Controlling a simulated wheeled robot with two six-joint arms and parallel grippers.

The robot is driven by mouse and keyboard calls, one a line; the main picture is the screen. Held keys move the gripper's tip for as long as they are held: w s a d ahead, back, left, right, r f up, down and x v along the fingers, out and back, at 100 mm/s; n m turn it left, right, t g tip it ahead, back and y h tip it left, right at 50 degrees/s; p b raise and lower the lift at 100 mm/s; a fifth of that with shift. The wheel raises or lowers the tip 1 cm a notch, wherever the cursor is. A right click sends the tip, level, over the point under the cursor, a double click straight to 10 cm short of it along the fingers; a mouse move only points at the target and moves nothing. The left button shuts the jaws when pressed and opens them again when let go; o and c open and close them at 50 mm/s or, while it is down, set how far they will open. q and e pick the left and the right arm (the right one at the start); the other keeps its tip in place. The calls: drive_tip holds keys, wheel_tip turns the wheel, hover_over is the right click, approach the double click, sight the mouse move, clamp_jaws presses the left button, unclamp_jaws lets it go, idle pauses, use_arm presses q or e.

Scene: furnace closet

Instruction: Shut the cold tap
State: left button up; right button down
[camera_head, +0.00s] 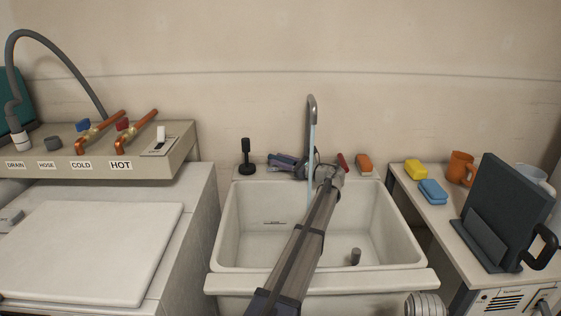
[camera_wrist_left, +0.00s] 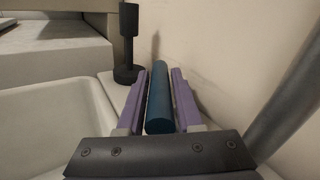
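A blue cylindrical tap handle (camera_wrist_left: 159,100) lies between the purple fingers of my left gripper (camera_wrist_left: 158,82), with narrow gaps on both sides. In the head view my left gripper (camera_head: 284,162) is at the sink's back ledge, left of the grey spout (camera_head: 312,104), and its arm crosses the sink. A pale blue stream of water (camera_head: 311,145) runs from the spout. The sink's red handle (camera_head: 341,160) is on the other side of the spout. My right gripper is not in view.
A black plunger-like object (camera_head: 246,158) stands left of the gripper. An orange sponge (camera_head: 364,162) lies on the ledge at right. The white sink (camera_head: 250,230) holds a small grey cylinder (camera_head: 355,257). A labelled panel (camera_head: 135,167) at left also has a blue lever (camera_head: 83,125) above COLD.

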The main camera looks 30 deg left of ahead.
use_arm(q)
clamp_jaws()
idle(1.0)
